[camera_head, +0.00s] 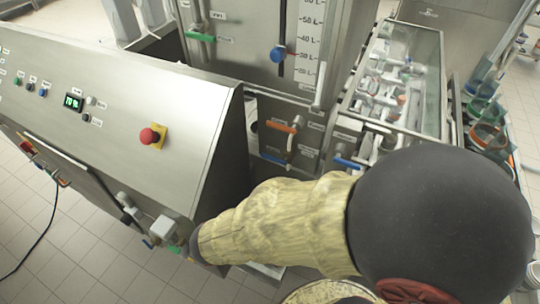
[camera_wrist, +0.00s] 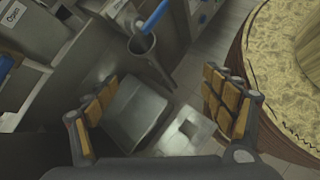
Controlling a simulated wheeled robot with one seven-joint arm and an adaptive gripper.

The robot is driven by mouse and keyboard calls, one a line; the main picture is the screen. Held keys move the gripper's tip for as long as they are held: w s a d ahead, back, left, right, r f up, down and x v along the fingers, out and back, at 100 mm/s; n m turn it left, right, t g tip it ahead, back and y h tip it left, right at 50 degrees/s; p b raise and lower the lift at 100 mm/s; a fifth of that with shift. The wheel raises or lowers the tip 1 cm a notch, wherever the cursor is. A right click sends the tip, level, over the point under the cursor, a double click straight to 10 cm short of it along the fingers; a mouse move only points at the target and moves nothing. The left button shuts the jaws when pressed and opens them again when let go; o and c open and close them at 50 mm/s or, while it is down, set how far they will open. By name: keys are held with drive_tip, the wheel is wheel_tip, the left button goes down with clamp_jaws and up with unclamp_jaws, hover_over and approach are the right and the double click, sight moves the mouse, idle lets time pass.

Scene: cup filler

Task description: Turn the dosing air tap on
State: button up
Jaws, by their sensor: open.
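Several lever taps show, and I cannot read which one is the dosing air tap. In the head view there is a green lever (camera_head: 200,37) at the top, an orange lever (camera_head: 281,126) on the front panel, a blue lever (camera_head: 273,159) below it and another blue lever (camera_head: 347,162) to the right. In the wrist view a blue lever (camera_wrist: 154,17) sits at the top above a grey funnel-like part. My gripper (camera_wrist: 162,103) has its padded fingers wide apart with nothing between them. In the head view I cannot make out its fingers.
A sloped control cabinet (camera_head: 95,85) with a red emergency button (camera_head: 149,137) stands at left. A clear-walled enclosure (camera_head: 425,75) with machine parts is at right. Small fittings (camera_head: 163,229) protrude low on the cabinet, close to my arm. Tiled floor (camera_head: 60,260) is open at lower left.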

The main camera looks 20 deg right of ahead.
drive_tip(key=w+a+r+n+t+h, duration=0.1)
drive_tip(key=w+r+n+t+h, duration=0.2)
drive_tip(key=w+n+t, duration=0.5)
drive_tip(key=n+t, duration=0.3)
approach(273, 159)
drive_tip(key=w, duration=0.1)
drive_tip(key=shift+h, duration=0.3)
drive_tip(key=shift+b+x, duration=0.7)
drive_tip(key=shift+x, duration=3.45)
drive_tip(key=shift+s+d+f, duration=0.1)
drive_tip(key=shift+s, duration=0.05)
drive_tip(key=shift+c, duration=0.3)
drive_tip(key=c, duration=1.7)
